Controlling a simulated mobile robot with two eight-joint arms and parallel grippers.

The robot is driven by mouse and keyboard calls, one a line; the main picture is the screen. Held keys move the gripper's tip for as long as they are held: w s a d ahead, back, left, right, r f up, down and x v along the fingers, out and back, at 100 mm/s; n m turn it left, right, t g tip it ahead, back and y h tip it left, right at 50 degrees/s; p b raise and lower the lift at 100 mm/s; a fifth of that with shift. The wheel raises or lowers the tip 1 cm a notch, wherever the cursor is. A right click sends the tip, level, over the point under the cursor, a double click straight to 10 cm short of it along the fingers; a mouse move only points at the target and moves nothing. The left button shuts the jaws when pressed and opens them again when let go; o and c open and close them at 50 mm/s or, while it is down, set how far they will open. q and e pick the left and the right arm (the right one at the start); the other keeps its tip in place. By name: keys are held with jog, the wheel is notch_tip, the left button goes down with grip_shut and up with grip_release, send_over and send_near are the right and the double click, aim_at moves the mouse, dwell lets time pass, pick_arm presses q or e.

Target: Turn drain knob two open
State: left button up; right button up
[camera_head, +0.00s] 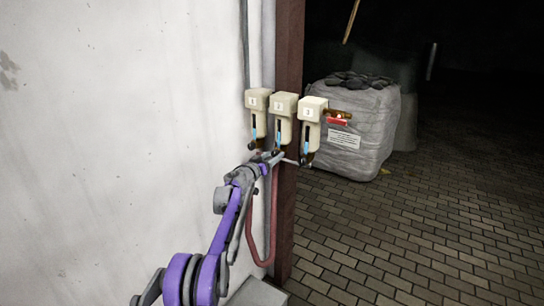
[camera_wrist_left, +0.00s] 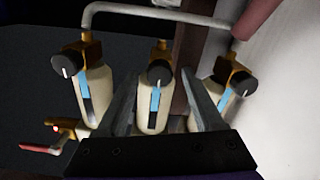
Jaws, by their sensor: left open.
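Three cream drain units labelled 1, 2 and 3 hang side by side in the head view, with unit 2 (camera_head: 284,106) in the middle. My left gripper (camera_head: 284,158) is at its lower end, partly hiding its knob. In the left wrist view the units appear upside down. The black knob of unit two (camera_wrist_left: 159,71) has a small white mark and sits on a brass fitting. My left gripper's fingers (camera_wrist_left: 160,80) are open on either side of unit two, with the knob between or just beyond the tips; contact is unclear. My right gripper is not in view.
Unit 1 (camera_head: 258,102) and unit 3 (camera_head: 313,108) stand close on either side. A red-handled brass valve (camera_head: 338,120) is beside unit 3. A white wall (camera_head: 120,120) is at left, a wrapped bale (camera_head: 355,130) behind. Paved floor (camera_head: 420,230) lies clear at right.

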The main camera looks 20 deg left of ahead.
pick_arm(q)
jog(key=shift+s, duration=0.1)
grip_shut()
jog(key=shift+m, duration=0.4)
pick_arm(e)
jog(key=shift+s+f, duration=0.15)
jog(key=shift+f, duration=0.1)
pick_arm(q)
jog(key=m+b, duration=0.1)
jog(key=m, duration=0.1)
jog(key=shift+m, duration=0.4)
jog(key=m, duration=0.4)
jog(key=shift+m, duration=0.3)
jog(key=m, duration=0.9)
jog(key=shift+m, duration=0.4)
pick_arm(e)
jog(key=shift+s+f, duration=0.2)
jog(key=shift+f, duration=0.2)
